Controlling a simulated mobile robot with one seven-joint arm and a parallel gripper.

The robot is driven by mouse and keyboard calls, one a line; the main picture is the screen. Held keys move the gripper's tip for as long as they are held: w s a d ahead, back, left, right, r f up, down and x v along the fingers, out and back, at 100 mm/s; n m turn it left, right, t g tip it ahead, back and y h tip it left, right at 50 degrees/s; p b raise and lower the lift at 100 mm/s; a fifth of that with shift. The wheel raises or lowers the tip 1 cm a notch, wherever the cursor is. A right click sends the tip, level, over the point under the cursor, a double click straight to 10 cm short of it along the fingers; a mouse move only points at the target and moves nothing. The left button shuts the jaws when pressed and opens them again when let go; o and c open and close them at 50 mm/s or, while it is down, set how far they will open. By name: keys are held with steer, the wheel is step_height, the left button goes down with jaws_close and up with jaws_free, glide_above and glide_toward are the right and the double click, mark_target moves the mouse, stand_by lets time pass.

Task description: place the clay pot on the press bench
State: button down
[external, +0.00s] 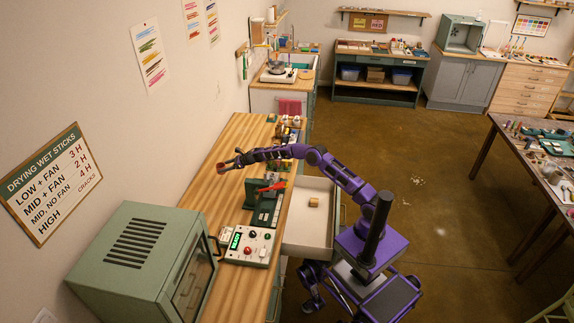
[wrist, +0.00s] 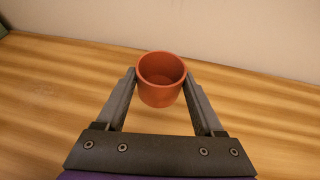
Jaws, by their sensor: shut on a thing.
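The clay pot is an empty, reddish-orange cup shape, seen from above in the wrist view (wrist: 161,98), with its open mouth up. My gripper (wrist: 161,76) is shut on it, one finger on each side. In the external view the pot (external: 222,167) is a small red shape at the end of my gripper (external: 235,160), over the long wooden bench (external: 222,146) by the left wall. I cannot tell whether the pot touches the wood or hangs just above it.
An open drawer (external: 311,225) juts out below. The wood around the pot is bare.

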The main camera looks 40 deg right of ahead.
mark_target(227, 184)
step_height(227, 184, down, 9)
steer(key=shift+f, duration=0.1)
stand_by(0.3)
steer(key=shift+f+b, duration=0.15)
steer(key=shift+b, duration=0.2)
jaws_free()
steer(key=b+v, duration=0.1)
steer(key=v, duration=0.3)
steer(key=shift+s+d, duration=0.2)
steer(key=shift+d, duration=0.1)
step_height(227, 184, up, 8)
steer(key=shift+s+d+f+p, duration=0.1)
steer(key=shift+s+f+p, duration=0.05)
steer(key=shift+p, duration=0.2)
